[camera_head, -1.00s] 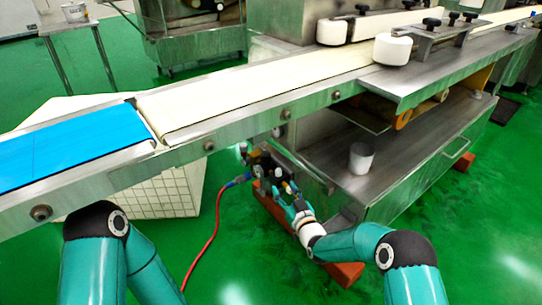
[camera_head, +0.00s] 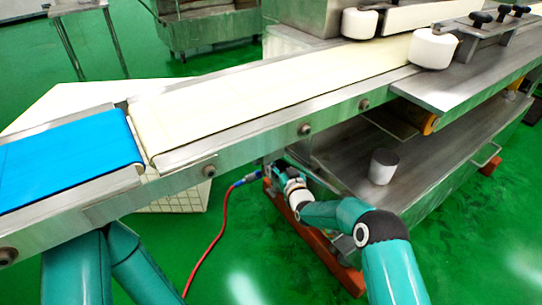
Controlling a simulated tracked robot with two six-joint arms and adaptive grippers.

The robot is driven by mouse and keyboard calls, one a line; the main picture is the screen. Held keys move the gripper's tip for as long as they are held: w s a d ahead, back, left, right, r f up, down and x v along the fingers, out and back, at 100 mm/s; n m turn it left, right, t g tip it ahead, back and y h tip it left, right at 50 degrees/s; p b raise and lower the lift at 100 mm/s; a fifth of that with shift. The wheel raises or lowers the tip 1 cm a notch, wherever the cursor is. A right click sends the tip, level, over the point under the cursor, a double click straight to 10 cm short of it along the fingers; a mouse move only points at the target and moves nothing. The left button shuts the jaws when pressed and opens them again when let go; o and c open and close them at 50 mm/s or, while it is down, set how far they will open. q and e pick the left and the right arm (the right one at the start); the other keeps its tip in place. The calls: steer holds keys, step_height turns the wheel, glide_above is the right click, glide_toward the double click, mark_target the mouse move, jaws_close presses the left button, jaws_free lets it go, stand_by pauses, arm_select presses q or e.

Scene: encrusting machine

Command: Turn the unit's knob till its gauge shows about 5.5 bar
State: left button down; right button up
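The air unit, with its knob and gauge, is almost wholly hidden behind the conveyor's front rail and my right wrist. Only the blue fitting (camera_head: 253,176) of its red hose shows clearly. My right gripper (camera_head: 280,167) is at the unit, just under the rail. Its fingers are too small and covered to show whether they are open, or whether they touch the knob. The gauge reading cannot be seen. My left arm goes down behind the conveyor at the lower left, and its gripper is out of sight.
The conveyor with a blue belt (camera_head: 70,160) and a cream belt (camera_head: 250,90) crosses above the unit. A steel shelf (camera_head: 430,150) with a grey-white cup (camera_head: 383,166) is to the right. The red hose (camera_head: 213,235) hangs to the green floor. A white tiled box (camera_head: 185,200) stands below the conveyor.

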steer(key=shift+w+a, duration=0.1)
steer(key=shift+w, duration=0.2)
